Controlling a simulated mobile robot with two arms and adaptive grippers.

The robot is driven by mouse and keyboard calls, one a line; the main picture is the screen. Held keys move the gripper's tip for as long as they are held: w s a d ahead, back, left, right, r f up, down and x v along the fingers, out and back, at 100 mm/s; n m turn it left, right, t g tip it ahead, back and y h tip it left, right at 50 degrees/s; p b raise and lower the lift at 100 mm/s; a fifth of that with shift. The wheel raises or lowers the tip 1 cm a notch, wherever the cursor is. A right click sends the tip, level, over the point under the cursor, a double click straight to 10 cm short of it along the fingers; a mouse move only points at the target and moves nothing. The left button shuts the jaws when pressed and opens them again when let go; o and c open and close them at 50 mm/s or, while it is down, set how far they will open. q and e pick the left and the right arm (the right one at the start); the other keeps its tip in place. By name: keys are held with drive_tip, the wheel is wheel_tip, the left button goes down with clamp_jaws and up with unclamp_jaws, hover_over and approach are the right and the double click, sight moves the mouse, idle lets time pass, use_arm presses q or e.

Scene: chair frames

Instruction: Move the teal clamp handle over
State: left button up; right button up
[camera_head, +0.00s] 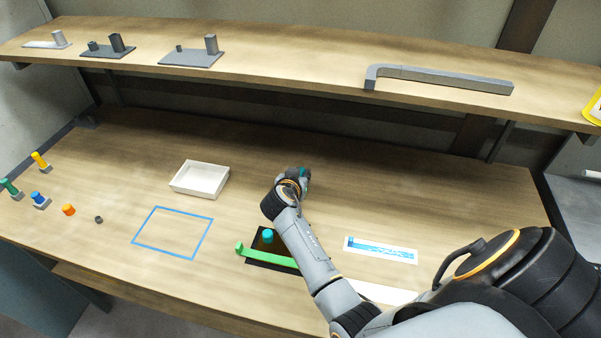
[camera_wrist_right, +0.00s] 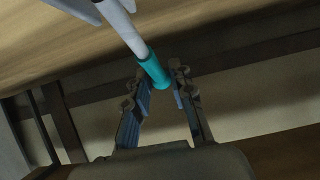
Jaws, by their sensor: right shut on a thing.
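The teal clamp handle (camera_wrist_right: 152,70) is a teal sleeve on the end of a pale grey rod in the right wrist view. My right gripper (camera_wrist_right: 160,76) has its two fingers around the sleeve and is shut on it. In the head view a small bit of teal handle (camera_head: 305,172) shows at the end of my right arm, above the workbench. The wrist hides most of the fingers and the rod there. My left gripper is in neither view.
A black plate (camera_head: 257,255) with a teal-topped piece (camera_head: 268,236) and a green bar (camera_head: 262,258) lies partly behind my arm. A white tray (camera_head: 213,193), blue taped rectangle (camera_head: 153,248) and blue-white card (camera_head: 380,250) are nearby. A shelf (camera_head: 290,65) overhangs the back.

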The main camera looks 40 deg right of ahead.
drive_tip(key=shift+s+a+r+p, duration=0.15)
drive_tip(key=shift+r+p, duration=0.05)
drive_tip(key=shift+r, duration=0.2)
drive_tip(key=shift+s+a+r+p, duration=0.1)
drive_tip(key=shift+a+r+p, duration=0.05)
drive_tip(key=shift+r, duration=0.3)
drive_tip(key=shift+a+r, duration=0.1)
drive_tip(key=shift+r, duration=0.1)
drive_tip(key=shift+s+a+r+p, duration=0.25)
drive_tip(key=shift+a+r+p, duration=0.05)
drive_tip(key=shift+r+p, duration=0.15)
drive_tip(key=shift+s+a+r+p, duration=0.25)
drive_tip(key=shift+r+p, duration=0.1)
drive_tip(key=shift+r, duration=0.1)
drive_tip(key=shift+s+a+r, duration=0.2)
drive_tip(key=shift+s+a, duration=0.1)
drive_tip(key=shift+p+v, duration=0.75)
drive_tip(key=shift+v, duration=0.7)
drive_tip(key=shift+a+r, duration=0.15)
